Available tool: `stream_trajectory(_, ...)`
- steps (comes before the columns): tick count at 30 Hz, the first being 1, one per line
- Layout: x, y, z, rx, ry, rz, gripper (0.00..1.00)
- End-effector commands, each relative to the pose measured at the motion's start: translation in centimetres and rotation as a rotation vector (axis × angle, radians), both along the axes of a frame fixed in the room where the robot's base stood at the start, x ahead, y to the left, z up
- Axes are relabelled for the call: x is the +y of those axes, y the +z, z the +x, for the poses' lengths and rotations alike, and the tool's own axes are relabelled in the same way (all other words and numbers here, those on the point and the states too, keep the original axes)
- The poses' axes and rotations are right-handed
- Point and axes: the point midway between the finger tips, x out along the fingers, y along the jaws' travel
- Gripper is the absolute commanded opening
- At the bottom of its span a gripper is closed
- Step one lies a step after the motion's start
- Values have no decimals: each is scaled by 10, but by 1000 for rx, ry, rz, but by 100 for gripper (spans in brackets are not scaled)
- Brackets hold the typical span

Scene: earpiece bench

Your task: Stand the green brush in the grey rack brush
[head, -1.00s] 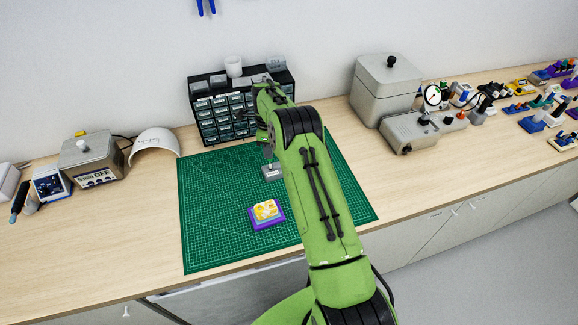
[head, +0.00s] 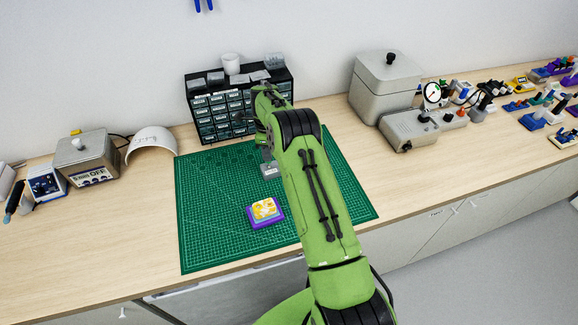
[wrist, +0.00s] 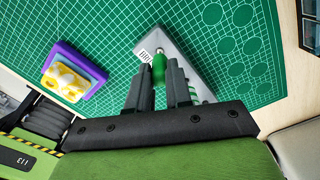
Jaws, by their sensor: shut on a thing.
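My gripper (wrist: 159,82) is shut on the green brush (wrist: 159,68), which shows between the two dark fingers in the wrist view. The brush's pale metal end points toward the label side of the grey rack. The grey rack (wrist: 176,54), with a white label, lies behind the brush and fingers in the wrist view, partly hidden by them. In the head view, the rack (head: 269,170) stands on the green mat just below my gripper (head: 266,154). I cannot tell whether the brush's lower end is inside the rack or only above it.
A purple tray with a yellow-and-white block (head: 265,210) sits on the green cutting mat (head: 215,245), left of my arm. A black drawer cabinet (head: 235,105) stands behind the mat. A grey lidded box (head: 385,85) is to the right. The mat's front left is clear.

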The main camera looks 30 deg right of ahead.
Motion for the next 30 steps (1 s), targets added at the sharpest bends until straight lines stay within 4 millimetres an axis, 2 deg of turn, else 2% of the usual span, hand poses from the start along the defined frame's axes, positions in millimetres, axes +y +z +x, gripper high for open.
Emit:
stream_trajectory(9,0,-2,0,0,0,0,0)
stream_trajectory(10,0,-2,0,0,0,0,22)
stream_trajectory(15,0,-2,0,0,0,0,48)
stream_trajectory(25,0,3,0,-1,0,0,49)
stream_trajectory(29,0,27,1,-6,0,-1,49)
stream_trajectory(30,-1,38,1,-7,0,-1,49)
